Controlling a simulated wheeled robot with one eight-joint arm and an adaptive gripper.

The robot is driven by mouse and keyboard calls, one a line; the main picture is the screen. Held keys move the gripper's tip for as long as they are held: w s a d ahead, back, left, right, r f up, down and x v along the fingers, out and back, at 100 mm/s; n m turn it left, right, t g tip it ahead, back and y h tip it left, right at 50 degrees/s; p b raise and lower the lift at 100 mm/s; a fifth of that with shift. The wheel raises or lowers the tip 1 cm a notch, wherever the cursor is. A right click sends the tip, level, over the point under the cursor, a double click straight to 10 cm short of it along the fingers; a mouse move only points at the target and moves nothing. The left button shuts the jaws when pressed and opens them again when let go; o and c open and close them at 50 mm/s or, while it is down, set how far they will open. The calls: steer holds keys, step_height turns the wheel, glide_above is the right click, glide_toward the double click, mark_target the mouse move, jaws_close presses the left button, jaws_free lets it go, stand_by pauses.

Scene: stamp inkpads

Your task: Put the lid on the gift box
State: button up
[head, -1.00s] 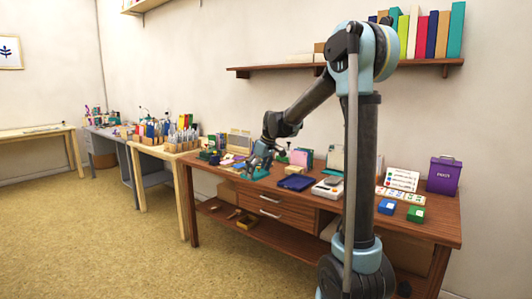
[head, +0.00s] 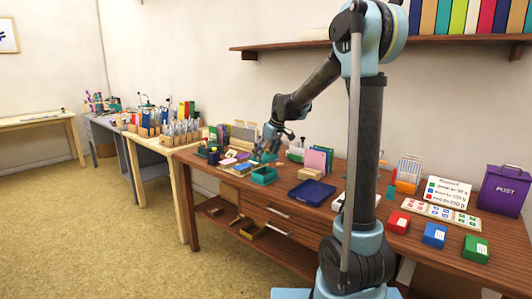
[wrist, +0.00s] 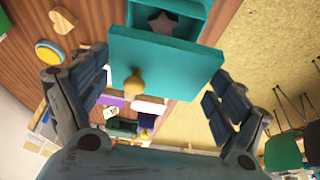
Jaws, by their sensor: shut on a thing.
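The teal lid (wrist: 165,65) with a gold knob (wrist: 134,85) fills the middle of the wrist view. My gripper (wrist: 156,92) is shut on the lid, with one dark finger at its left edge and one at its right. The teal gift box (wrist: 207,14) is open beyond the lid, and a brown star-shaped thing (wrist: 163,23) shows inside it. The lid hides part of the box; I cannot tell if they touch. In the head view the box (head: 264,178) stands near the front edge of the desk, with my gripper (head: 266,154) just above it.
The wooden desk (head: 280,219) also holds a dark blue tray (head: 311,193) to the right of the box. A pink card (head: 316,161) stands behind. Red, blue and green inkpads and a purple post box (head: 502,190) are at the right. A wooden heart (wrist: 62,20) lies left of the box.

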steer(key=shift+w+d+f, duration=0.15)
steer(key=shift+w+f, duration=0.05)
steer(key=shift+d+f, duration=0.1)
steer(key=shift+f, duration=0.65)
steer(key=shift+s+f, duration=0.1)
steer(key=shift+f, duration=1.75)
steer(key=shift+f, duration=0.4)
stand_by(0.8)
steer(key=o, duration=0.6)
steer(key=shift+o, duration=0.2)
steer(key=shift+r, duration=0.1)
steer(key=shift+r, duration=3.4)
